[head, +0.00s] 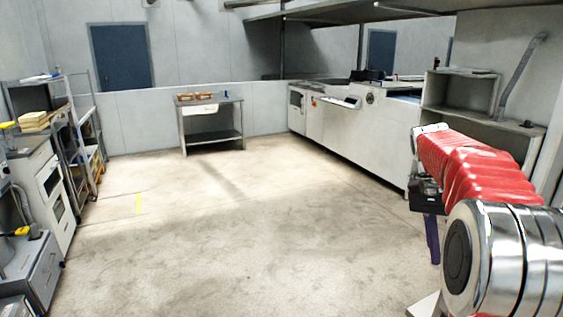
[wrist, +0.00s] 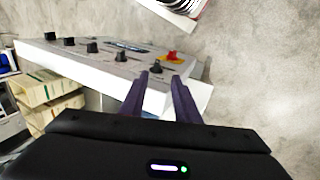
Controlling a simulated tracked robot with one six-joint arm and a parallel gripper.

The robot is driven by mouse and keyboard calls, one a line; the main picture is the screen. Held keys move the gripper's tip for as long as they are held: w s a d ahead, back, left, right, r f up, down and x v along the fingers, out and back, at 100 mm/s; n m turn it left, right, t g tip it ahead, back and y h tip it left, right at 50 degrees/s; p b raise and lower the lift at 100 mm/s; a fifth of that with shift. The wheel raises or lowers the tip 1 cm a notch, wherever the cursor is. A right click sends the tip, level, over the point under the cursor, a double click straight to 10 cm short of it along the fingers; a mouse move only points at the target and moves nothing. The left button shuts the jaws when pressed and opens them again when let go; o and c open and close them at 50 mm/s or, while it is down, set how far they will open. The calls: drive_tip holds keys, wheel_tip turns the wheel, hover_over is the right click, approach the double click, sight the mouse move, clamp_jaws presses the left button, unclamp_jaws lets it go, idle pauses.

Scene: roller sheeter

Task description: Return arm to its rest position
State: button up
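My arm, with a red ribbed sleeve and chrome joint, reaches in from the right edge of the head view. My gripper (head: 432,238) hangs below its far end, with dark purple fingers pointing down. Past the fingertips is a white control panel (wrist: 110,68) with several black knobs and a red and yellow button (wrist: 172,57). I cannot tell whether the fingers touch the panel.
Open concrete floor (head: 230,220) fills the middle. A long white machine (head: 350,125) and a grey shelf unit (head: 465,90) stand on the right. A small workbench (head: 210,120) stands at the back. Shelving (head: 75,120) and white cabinets (head: 45,190) line the left.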

drive_tip(key=s+a+f+n+t, duration=0.1)
drive_tip(key=s+a+n+t, duration=0.2)
drive_tip(key=a, duration=0.5)
drive_tip(key=s+a+f+n+t+y, duration=0.1)
drive_tip(key=s+a+f+n+t, duration=0.1)
drive_tip(key=s+a+n, duration=0.4)
drive_tip(key=s+a+f+n+t, duration=0.1)
drive_tip(key=s+a+n+t, duration=0.3)
drive_tip(key=s+a, duration=0.3)
drive_tip(key=a, duration=0.4)
drive_tip(key=shift+s+a+f+n+t+y, duration=0.25)
drive_tip(key=shift+s+f+n+t+y, duration=0.05)
drive_tip(key=shift+s+f+n+t, duration=0.1)
